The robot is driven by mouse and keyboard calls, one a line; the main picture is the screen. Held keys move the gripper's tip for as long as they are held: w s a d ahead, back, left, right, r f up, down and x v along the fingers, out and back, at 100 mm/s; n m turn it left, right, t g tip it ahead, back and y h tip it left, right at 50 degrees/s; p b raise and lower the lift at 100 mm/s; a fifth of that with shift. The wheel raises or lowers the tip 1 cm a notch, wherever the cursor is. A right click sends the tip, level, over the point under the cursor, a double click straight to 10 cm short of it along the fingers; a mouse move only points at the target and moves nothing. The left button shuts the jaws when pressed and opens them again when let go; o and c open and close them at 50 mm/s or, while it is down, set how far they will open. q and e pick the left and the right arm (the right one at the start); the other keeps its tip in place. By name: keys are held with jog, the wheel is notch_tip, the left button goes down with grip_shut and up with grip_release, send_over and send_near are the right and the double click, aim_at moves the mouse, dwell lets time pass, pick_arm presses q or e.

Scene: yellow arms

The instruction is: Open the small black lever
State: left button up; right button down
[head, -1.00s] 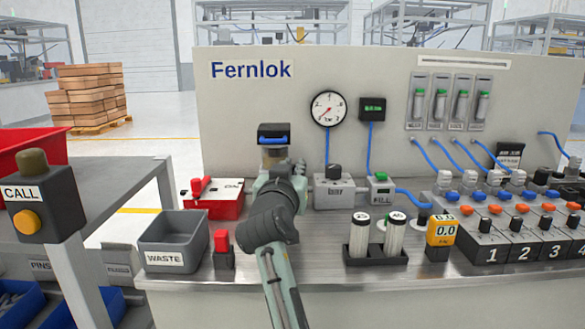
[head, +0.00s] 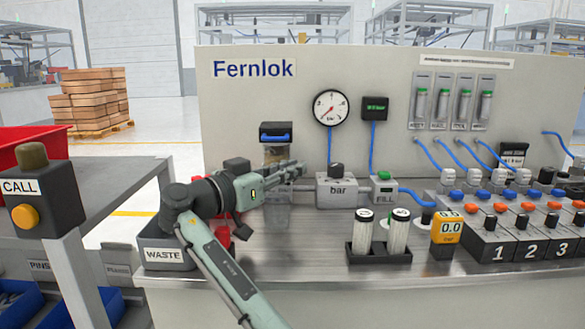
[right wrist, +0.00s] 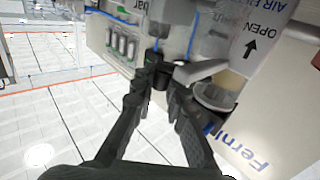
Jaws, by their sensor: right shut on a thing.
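My right gripper (head: 299,168) reaches in front of the panel and points right, beside the clear-bowled air unit (head: 275,131). In the right wrist view its fingers (right wrist: 165,87) close together on a small dark piece, which looks like the small black lever (right wrist: 159,75). A pale label with OPEN and an arrow (right wrist: 255,38) is close to the fingertips there. In the head view the lever cannot be made out behind the gripper. My left gripper is not in view.
The grey bar regulator (head: 336,190) and the FILL box (head: 384,191) stand just right of the gripper. A pressure gauge (head: 331,107) hangs above. My arm partly covers the WASTE bin (head: 165,256) and the red items.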

jog(key=shift+s+a+m+g+h, duration=0.15)
jog(key=shift+s+m+g+h, duration=0.05)
jog(key=shift+m+g+h, duration=0.7)
jog(key=c, duration=1.5)
grip_release()
